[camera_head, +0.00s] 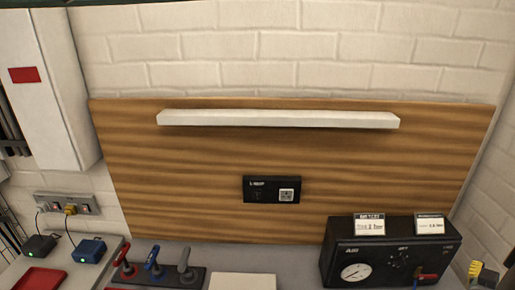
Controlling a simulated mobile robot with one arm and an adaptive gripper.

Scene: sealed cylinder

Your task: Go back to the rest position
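My gripper does not show in the head view, and no part of my arm can be made out. The view looks onto a wall with a wooden back panel (200,170) above a work counter (222,257). Whether my gripper holds anything is hidden from this view.
A white shelf (278,119) juts from the panel, above a small black wall box (272,190). A black gauge unit (388,250) stands at right. Red, blue and grey handles (153,260) stand at front left. A white cabinet (60,85) hangs at left, above sockets (68,205).

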